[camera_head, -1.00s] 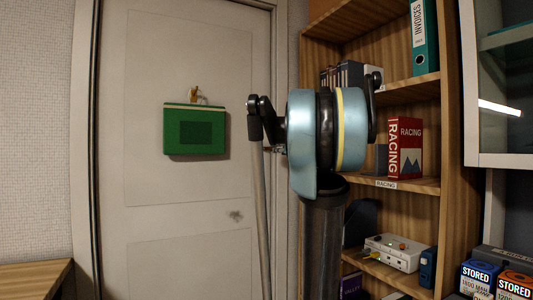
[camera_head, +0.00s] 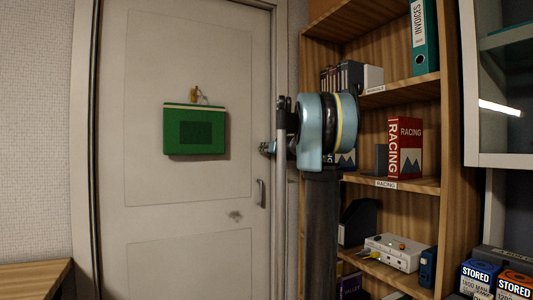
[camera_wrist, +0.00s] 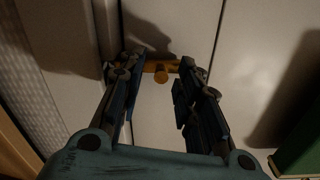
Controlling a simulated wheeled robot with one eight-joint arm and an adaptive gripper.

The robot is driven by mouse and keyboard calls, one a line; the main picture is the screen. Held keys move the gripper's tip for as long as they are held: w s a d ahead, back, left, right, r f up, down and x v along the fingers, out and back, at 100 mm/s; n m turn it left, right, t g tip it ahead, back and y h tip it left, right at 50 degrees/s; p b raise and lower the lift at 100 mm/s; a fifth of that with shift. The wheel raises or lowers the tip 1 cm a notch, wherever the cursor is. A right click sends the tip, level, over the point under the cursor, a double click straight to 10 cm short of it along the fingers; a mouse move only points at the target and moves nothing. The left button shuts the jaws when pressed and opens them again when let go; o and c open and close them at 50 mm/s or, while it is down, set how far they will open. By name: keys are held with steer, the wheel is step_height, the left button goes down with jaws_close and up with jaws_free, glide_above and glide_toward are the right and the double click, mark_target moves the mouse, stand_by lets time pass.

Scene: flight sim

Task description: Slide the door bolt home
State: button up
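The door bolt (camera_wrist: 161,75) is a yellow-brown bar with a short round knob, seen in the wrist view between and just beyond my fingers. My gripper (camera_wrist: 157,67) is open, one finger on each side of the knob, with gaps showing; contact is not visible. In the head view my gripper (camera_head: 266,147) is at the right edge of the pale door (camera_head: 170,220), partly hidden by my arm. The bolt cannot be made out there. The door appears closed in its frame.
A green pouch (camera_head: 195,130) hangs on the door from a hook, left of my gripper. A dark door handle (camera_head: 262,193) is below. A wooden shelf unit (camera_head: 450,150) with a red racing book (camera_head: 404,147) stands close on the right.

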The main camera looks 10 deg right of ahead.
steer(key=shift+w+a, duration=0.15)
steer(key=shift+w, duration=0.15)
